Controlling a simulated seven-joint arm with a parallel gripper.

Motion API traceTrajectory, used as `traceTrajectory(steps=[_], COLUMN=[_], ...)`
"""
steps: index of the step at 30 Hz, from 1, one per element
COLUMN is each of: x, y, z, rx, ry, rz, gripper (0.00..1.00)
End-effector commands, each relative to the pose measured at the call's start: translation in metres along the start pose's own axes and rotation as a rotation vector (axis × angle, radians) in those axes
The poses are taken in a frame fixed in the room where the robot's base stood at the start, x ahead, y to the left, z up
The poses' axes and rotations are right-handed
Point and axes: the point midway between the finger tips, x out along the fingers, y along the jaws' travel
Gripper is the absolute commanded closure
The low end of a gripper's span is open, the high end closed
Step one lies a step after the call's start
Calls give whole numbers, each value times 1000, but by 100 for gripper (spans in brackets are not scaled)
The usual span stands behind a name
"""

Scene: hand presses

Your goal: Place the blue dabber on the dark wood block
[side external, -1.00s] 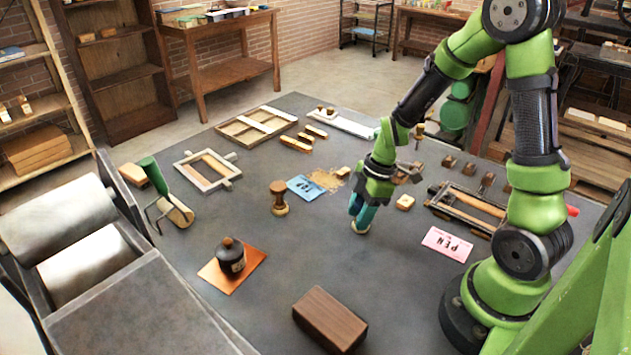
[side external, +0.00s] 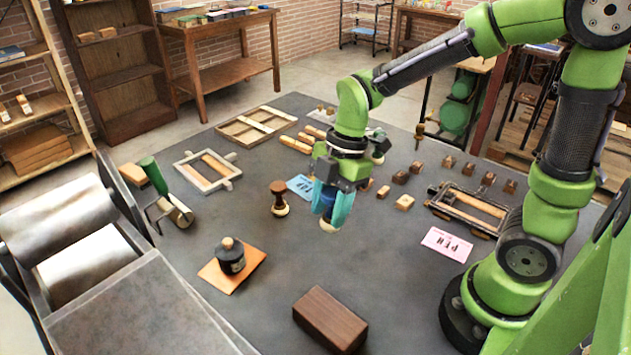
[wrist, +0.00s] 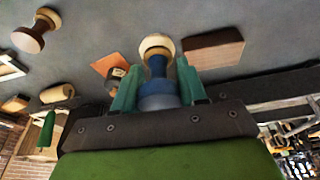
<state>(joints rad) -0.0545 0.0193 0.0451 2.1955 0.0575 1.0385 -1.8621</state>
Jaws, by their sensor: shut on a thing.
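The blue dabber (wrist: 158,88) is between the teal fingers of my gripper (wrist: 157,85) in the wrist view, its pale round pad pointing away from the palm. In the side view my gripper (side external: 331,207) is shut on it, and its pale pad (side external: 330,225) shows below the fingertips, seemingly above the table. The fingers hide most of the dabber there. The dark wood block (side external: 330,319) lies flat at the table's front with a bare top, well in front of my gripper. It also shows in the wrist view (wrist: 213,48), beyond the dabber to the right.
A brown-handled dabber (side external: 279,200) stands left of my gripper. A black bottle (side external: 231,256) stands on an orange sheet (side external: 258,258) at front left. A pink card (side external: 446,243) lies to the right. The table between my gripper and the block looks clear.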

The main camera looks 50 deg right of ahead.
Motion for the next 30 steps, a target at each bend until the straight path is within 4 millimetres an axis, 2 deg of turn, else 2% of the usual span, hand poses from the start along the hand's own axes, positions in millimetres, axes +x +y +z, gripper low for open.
traceTrajectory(steps=[1, 3, 6, 10, 12, 17, 30], x=[3, 7, 10, 11, 11, 13, 70], y=[-14, -34, -63, -91, -99, -104, -105], z=[-26, -54, -83, -103, -106, -102, -86], rx=[-124, -290, -497, -706, -779, -840, -849], ry=[1, -1, -2, -1, 0, 5, 8], rz=[-32, -77, -136, -197, -221, -250, -255], gripper=[93, 93, 93, 93, 93, 93, 93])
